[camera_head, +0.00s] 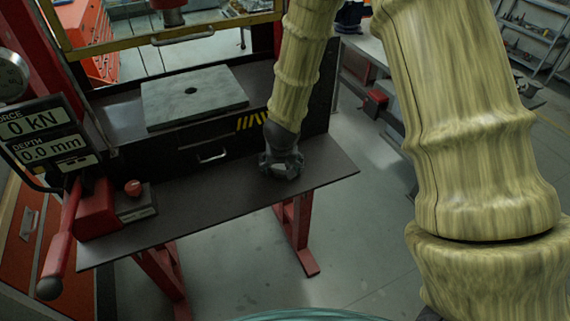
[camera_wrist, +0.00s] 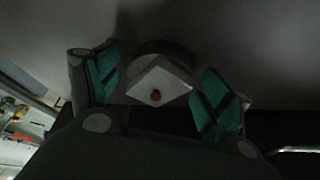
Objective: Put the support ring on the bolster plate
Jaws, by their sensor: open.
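The bolster plate (camera_head: 215,99) is a flat grey plate with a small dark hole in its middle. It lies level inside the press frame in the head view, with nothing on it. My gripper (camera_head: 282,168) points down low over the right part of the dark front shelf, to the right of and nearer than the plate. In the wrist view my gripper (camera_wrist: 158,82) is open, its teal pads apart. A dark round thing (camera_wrist: 160,47), possibly the support ring, shows between the fingers, partly hidden by a pale diamond-shaped piece with an orange-brown dot.
A drawer front with a handle stands below the plate.

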